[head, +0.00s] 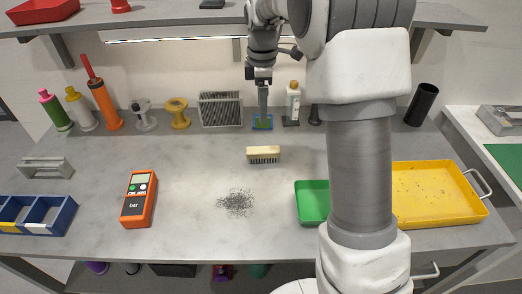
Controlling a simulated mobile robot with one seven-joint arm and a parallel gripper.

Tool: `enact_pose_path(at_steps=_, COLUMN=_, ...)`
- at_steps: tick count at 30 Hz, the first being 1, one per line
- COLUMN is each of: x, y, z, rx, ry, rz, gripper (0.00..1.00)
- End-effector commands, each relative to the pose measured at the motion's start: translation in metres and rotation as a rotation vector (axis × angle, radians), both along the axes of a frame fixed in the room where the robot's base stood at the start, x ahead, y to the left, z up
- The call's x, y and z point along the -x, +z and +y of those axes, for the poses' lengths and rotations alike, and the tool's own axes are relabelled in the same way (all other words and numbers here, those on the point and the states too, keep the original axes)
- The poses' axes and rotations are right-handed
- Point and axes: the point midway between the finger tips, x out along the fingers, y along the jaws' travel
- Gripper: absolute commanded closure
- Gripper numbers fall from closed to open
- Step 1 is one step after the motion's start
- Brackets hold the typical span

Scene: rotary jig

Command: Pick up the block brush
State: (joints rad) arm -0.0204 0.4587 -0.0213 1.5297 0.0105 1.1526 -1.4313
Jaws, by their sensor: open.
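The block brush (263,150) lies in the middle of the grey workbench, a pale wooden block on top and dark bristles facing down. My gripper (259,78) is behind and above it in the picture, near the back of the bench, and apart from it. It is small here, with a grey upright part just below it, above a small blue and green item (262,124). I cannot tell whether the gripper touches that part. The gripper is open; the brush is not in it.
A patch of dark filings (236,203) lies in front of the brush. An orange meter (139,199) is at left, a green tray (312,203) and a yellow tray (435,194) at right. Spools and bottles line the back under a shelf (180,18). My arm hides part of the right side.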

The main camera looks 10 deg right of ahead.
Motion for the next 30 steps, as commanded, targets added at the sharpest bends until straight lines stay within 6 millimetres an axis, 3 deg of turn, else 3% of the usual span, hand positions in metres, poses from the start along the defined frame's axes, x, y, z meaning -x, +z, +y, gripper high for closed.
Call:
enact_pose_path(at_steps=12, x=0.002, y=-0.09, z=0.0, rx=0.0, ry=-0.001, rz=0.004, gripper=0.22)
enact_pose_path(at_steps=22, x=0.003, y=-0.118, z=-0.001, rx=0.001, ry=-0.002, rz=0.002, gripper=0.22)
enact_pose_path(at_steps=30, x=0.005, y=-0.156, z=-0.002, rx=0.001, ry=-0.003, rz=0.003, gripper=0.22)
